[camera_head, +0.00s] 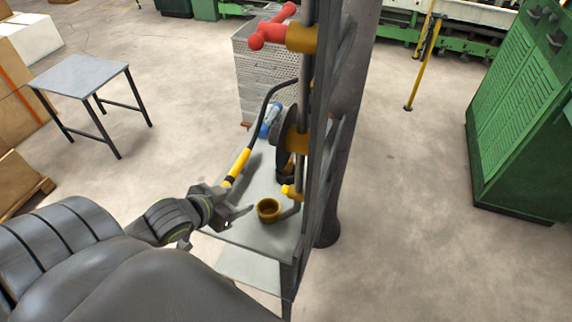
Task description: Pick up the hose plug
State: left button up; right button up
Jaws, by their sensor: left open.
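A small brass-yellow round cup-shaped piece (268,210), which looks like the hose plug, sits on the grey table (255,237) near its front edge. Its hollow top faces up. My left gripper (217,226) is open and empty, at the table's left front edge. One finger points toward the cup-shaped piece, a little left of it, and I see no contact. A black curved hose or bar with a yellow grip (238,167) rises from just behind my gripper; I cannot tell whether they touch. My right gripper is out of view.
A dark upright frame (321,150) with a red-handled valve (272,27) and a black wheel (285,135) stands along the table's right side. A blue object (270,121) lies farther back.

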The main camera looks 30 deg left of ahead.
pick_arm(q)
jog(key=w+a+r+m+t+h, duration=0.1)
jog(key=w+r+t+h, duration=0.15)
jog(key=w+r, duration=0.2)
jog(key=b, duration=0.1)
send_near(291, 159)
jog(key=a, duration=0.2)
jog(key=x, duration=0.6)
jog(key=shift+w+f, duration=0.2)
jog(key=shift+f, duration=0.25)
jog(key=shift+d+f+p+x, duration=0.2)
jog(key=shift+p+x, duration=0.35)
jog(key=shift+x, duration=0.9)
jog(key=shift+d+f+p+x, duration=0.15)
jog(key=shift+p+x, duration=0.4)
jog(key=shift+x, duration=0.9)
jog(key=shift+s+r, duration=0.1)
jog(key=shift+s, duration=0.1)
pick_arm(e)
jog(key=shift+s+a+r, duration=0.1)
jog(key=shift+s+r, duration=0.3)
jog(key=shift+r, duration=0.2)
pick_arm(q)
jog(key=c, duration=1.1)
